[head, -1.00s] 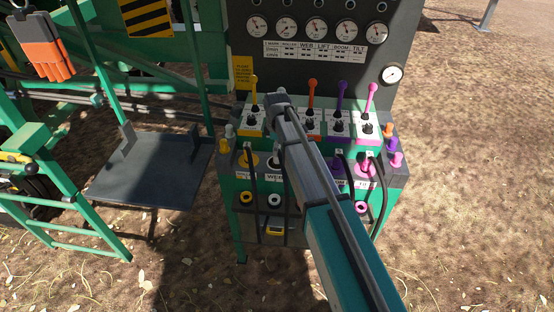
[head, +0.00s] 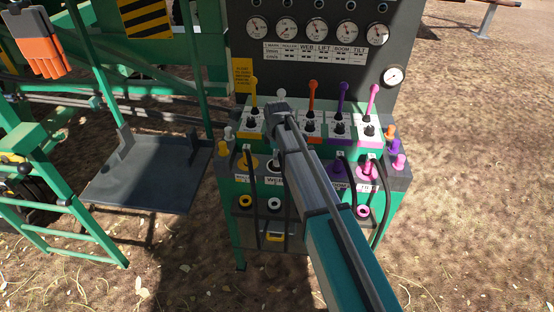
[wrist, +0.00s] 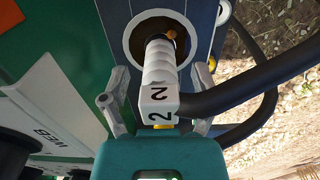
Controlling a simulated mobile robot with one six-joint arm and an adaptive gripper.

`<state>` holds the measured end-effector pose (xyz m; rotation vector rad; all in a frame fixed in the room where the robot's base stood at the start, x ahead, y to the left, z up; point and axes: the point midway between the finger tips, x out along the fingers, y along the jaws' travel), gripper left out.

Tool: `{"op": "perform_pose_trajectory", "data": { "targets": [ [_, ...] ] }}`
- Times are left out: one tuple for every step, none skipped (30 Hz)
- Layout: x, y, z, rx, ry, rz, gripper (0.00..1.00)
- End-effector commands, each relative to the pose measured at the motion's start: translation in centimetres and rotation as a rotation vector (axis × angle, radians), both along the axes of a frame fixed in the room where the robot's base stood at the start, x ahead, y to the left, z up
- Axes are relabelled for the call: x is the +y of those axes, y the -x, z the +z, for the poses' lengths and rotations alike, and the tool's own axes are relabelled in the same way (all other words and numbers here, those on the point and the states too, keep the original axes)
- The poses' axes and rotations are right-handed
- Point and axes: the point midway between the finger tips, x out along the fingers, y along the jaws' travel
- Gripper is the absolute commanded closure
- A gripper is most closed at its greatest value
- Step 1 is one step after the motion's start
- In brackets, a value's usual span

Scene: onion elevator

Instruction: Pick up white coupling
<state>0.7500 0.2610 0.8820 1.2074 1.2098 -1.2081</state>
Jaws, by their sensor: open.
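The white coupling (wrist: 160,72) is ribbed and marked with a 2. In the wrist view it sits in a dark round port with a white ring (wrist: 134,52). A black hose (wrist: 250,85) runs off to the right from its near end. My gripper (wrist: 154,87) is open, with one finger on each side of the coupling. A gap shows at the left finger; whether the right finger touches cannot be told. In the head view my arm hides the gripper, and I cannot make out the coupling clearly.
In the head view, coloured levers (head: 313,97) and gauges (head: 317,30) rise behind the port row. A pink coupling (head: 368,170) and black hoses (head: 349,180) are close on the right. A dark platform (head: 150,175) stands left. Open dirt ground lies to the right.

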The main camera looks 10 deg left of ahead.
Motion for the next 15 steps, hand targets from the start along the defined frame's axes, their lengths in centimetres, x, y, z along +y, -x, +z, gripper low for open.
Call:
{"op": "perform_pose_trajectory", "data": {
  "targets": [
    [0.00,0.00,0.00,0.000,0.000,0.000,0.20],
    [0.00,0.00,0.00,0.000,0.000,0.000,0.20],
    [0.00,0.00,0.00,0.000,0.000,0.000,0.22],
    [0.00,0.00,0.00,0.000,0.000,0.000,0.28],
    [0.00,0.00,0.00,0.000,0.000,0.000,0.33],
    [0.00,0.00,0.00,0.000,0.000,0.000,0.41],
    [0.00,0.00,0.00,0.000,0.000,0.000,0.46],
    [0.00,0.00,0.00,0.000,0.000,0.000,0.52],
    [0.00,0.00,0.00,0.000,0.000,0.000,0.59],
    [0.00,0.00,0.00,0.000,0.000,0.000,0.65],
    [0.00,0.00,0.00,0.000,0.000,0.000,0.70],
    [0.00,0.00,0.00,0.000,0.000,0.000,0.78],
    [0.00,0.00,0.00,0.000,0.000,0.000,0.83],
    [0.00,0.00,0.00,0.000,0.000,0.000,0.89],
    [0.00,0.00,0.00,0.000,0.000,0.000,0.96]
  ]
}}
